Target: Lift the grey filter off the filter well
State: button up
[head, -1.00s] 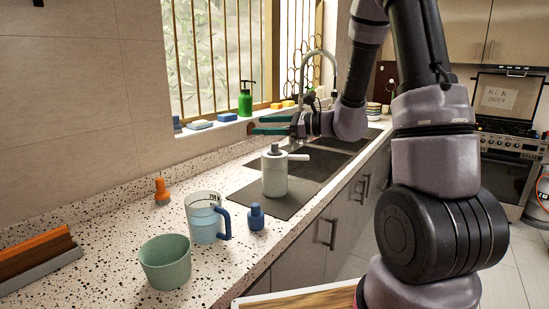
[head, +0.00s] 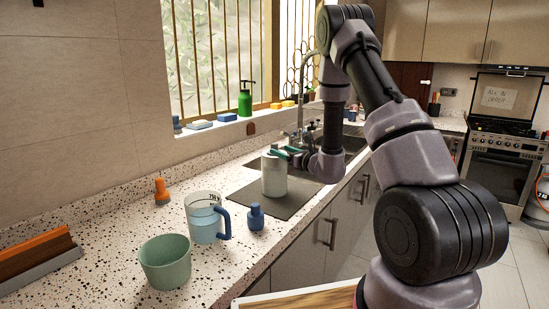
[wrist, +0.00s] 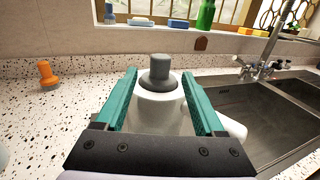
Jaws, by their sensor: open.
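The filter well (head: 274,178) is a whitish cylinder standing upright on a dark mat beside the sink. The grey filter (wrist: 160,72) sits on its top, a dark grey knob with a wider base, seen clearly in the wrist view. My gripper (head: 283,152) is at the height of the well's top in the head view. In the wrist view its two teal fingers stand open, one on each side of the filter, with gaps visible between them and the knob. The gripper partly hides the well's top in the head view. The wrist view shows part of the well's pale handle at right.
A measuring jug (head: 204,218), a blue stopper-like piece (head: 256,217), a green cup (head: 165,262) and an orange piece (head: 161,190) stand on the counter. The sink (wrist: 245,115) and its faucet lie right of the well. A green bottle (head: 245,100) and sponges line the sill.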

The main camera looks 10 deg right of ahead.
aim_at(275, 148)
jog(key=x, duration=0.5)
jog(key=shift+w+f, duration=0.1)
jog(key=shift+f, duration=0.15)
grip_shut()
